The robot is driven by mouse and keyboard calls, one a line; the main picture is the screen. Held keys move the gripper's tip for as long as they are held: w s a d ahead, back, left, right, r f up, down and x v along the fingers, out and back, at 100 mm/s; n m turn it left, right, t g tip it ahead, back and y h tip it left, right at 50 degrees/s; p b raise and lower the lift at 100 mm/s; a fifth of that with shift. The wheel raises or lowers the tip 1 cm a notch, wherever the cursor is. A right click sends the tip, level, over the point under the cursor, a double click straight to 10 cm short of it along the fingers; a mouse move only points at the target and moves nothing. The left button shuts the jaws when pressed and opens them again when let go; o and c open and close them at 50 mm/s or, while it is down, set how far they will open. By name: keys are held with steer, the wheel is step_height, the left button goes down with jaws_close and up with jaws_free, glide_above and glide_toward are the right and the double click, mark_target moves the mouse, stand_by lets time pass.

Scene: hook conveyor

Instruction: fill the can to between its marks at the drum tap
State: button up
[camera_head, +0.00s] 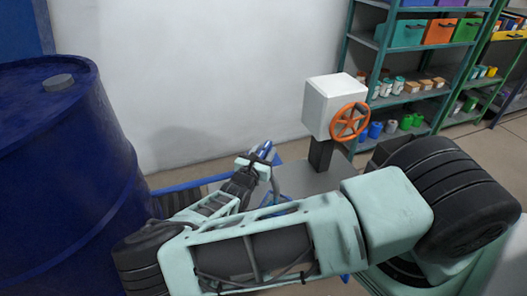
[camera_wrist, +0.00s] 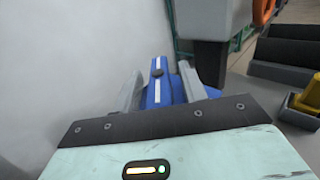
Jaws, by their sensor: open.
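The big dark blue drum (camera_head: 65,170) stands at the left of the head view, with a grey cap on its top; no tap shows on its visible side. My gripper (camera_head: 256,162) is open, low in front of the wall and right of the drum. In the wrist view my gripper (camera_wrist: 160,75) has its two grey fingers apart around a blue thing with white stripes and a dark knob (camera_wrist: 157,88). Its blue top also shows in the head view (camera_head: 263,149). I cannot tell whether it is the can, or whether the fingers touch it.
A white box (camera_head: 325,103) with an orange handwheel (camera_head: 350,121) stands on a dark post right of my gripper. A blue-edged frame (camera_head: 195,184) lies behind my arm. Shelves (camera_head: 412,95) fill the back right. A yellow thing (camera_wrist: 310,95) sits in a dark tray.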

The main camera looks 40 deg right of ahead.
jaws_close()
steer(key=shift+f+b, duration=0.15)
steer(key=shift+b, duration=0.25)
steer(key=shift+f+m+g+h+b, duration=0.1)
steer(key=shift+m+g+h+b, duration=0.4)
steer(key=shift+m+g+b, duration=0.25)
steer(key=m+g+h+b, duration=0.1)
steer(key=m+g+b, duration=0.1)
steer(key=g+b, duration=0.1)
steer(key=shift+w+f, duration=0.1)
steer(key=shift+w, duration=0.05)
steer(key=m+g+b, duration=0.2)
steer(key=g, duration=0.1)
steer(key=m+g+b, duration=0.1)
steer(key=m+g, duration=0.1)
steer(key=g, duration=0.2)
steer(key=shift+b, duration=0.4)
steer(key=shift+r+m+g+b, duration=0.25)
steer(key=shift+m+g+b, duration=0.25)
steer(key=shift+g, duration=0.35)
steer(key=shift+m, duration=0.25)
